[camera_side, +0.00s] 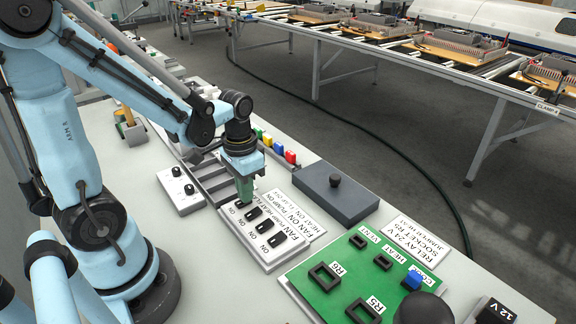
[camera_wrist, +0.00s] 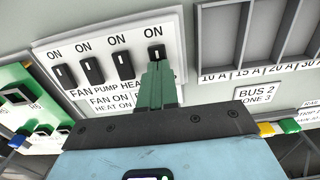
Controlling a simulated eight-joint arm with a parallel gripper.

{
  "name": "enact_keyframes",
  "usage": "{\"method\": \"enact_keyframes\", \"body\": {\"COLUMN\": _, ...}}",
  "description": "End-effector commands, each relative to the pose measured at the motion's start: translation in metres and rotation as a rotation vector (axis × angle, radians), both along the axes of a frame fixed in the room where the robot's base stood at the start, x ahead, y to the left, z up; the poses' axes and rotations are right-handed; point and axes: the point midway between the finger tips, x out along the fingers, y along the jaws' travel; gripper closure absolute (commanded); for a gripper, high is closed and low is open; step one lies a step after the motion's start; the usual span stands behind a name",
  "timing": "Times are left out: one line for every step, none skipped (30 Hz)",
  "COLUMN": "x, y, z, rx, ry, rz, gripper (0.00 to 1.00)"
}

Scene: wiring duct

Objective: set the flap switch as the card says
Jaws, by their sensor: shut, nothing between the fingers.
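A white switch panel (camera_side: 262,255) holds a row of black rocker switches, each marked ON at one end. In the wrist view the panel (camera_wrist: 140,28) shows labels FAN, PUMP and HEAT; my fingers hide the fourth label. The end switch (camera_wrist: 156,52), past HEAT, is the flap switch by its place. My gripper (camera_side: 243,200) points down at that end of the row. In the wrist view its shut green fingers (camera_wrist: 157,68) lie at the near edge of this switch; contact cannot be told. The white card (camera_side: 308,228) lies beside the panel; its flap setting is unreadable.
A dark grey box with a knob (camera_side: 336,196) stands behind the card.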

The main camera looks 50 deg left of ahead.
Motion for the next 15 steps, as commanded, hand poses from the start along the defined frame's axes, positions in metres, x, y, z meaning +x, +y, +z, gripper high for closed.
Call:
{"method": "enact_keyframes", "body": {"x": 0.0, "y": 0.0, "z": 0.002, "rx": 0.0, "ry": 0.0, "rz": 0.0, "gripper": 1.0}}
{"method": "enact_keyframes", "body": {"x": 0.0, "y": 0.0, "z": 0.004, "rx": 0.0, "ry": 0.0, "rz": 0.0, "gripper": 1.0}}
{"method": "enact_keyframes", "body": {"x": 0.0, "y": 0.0, "z": 0.006, "rx": 0.0, "ry": 0.0, "rz": 0.0, "gripper": 1.0}}
{"method": "enact_keyframes", "body": {"x": 0.0, "y": 0.0, "z": 0.008, "rx": 0.0, "ry": 0.0, "rz": 0.0, "gripper": 1.0}}
{"method": "enact_keyframes", "body": {"x": 0.0, "y": 0.0, "z": 0.011, "rx": 0.0, "ry": 0.0, "rz": 0.0, "gripper": 1.0}}
{"method": "enact_keyframes", "body": {"x": 0.0, "y": 0.0, "z": 0.014, "rx": 0.0, "ry": 0.0, "rz": 0.0, "gripper": 1.0}}
{"method": "enact_keyframes", "body": {"x": 0.0, "y": 0.0, "z": 0.016, "rx": 0.0, "ry": 0.0, "rz": 0.0, "gripper": 1.0}}
{"method": "enact_keyframes", "body": {"x": 0.0, "y": 0.0, "z": 0.018, "rx": 0.0, "ry": 0.0, "rz": 0.0, "gripper": 1.0}}
{"method": "enact_keyframes", "body": {"x": 0.0, "y": 0.0, "z": 0.021, "rx": 0.0, "ry": 0.0, "rz": 0.0, "gripper": 1.0}}
{"method": "enact_keyframes", "body": {"x": 0.0, "y": 0.0, "z": 0.023, "rx": 0.0, "ry": 0.0, "rz": 0.0, "gripper": 1.0}}
{"method": "enact_keyframes", "body": {"x": 0.0, "y": 0.0, "z": 0.026, "rx": 0.0, "ry": 0.0, "rz": 0.0, "gripper": 1.0}}
{"method": "enact_keyframes", "body": {"x": 0.0, "y": 0.0, "z": 0.028, "rx": 0.0, "ry": 0.0, "rz": 0.0, "gripper": 1.0}}
{"method": "enact_keyframes", "body": {"x": 0.0, "y": 0.0, "z": 0.03, "rx": 0.0, "ry": 0.0, "rz": 0.0, "gripper": 1.0}}
{"method": "enact_keyframes", "body": {"x": 0.0, "y": 0.0, "z": 0.033, "rx": 0.0, "ry": 0.0, "rz": 0.0, "gripper": 1.0}}
{"method": "enact_keyframes", "body": {"x": 0.0, "y": 0.0, "z": 0.035, "rx": 0.0, "ry": 0.0, "rz": 0.0, "gripper": 1.0}}
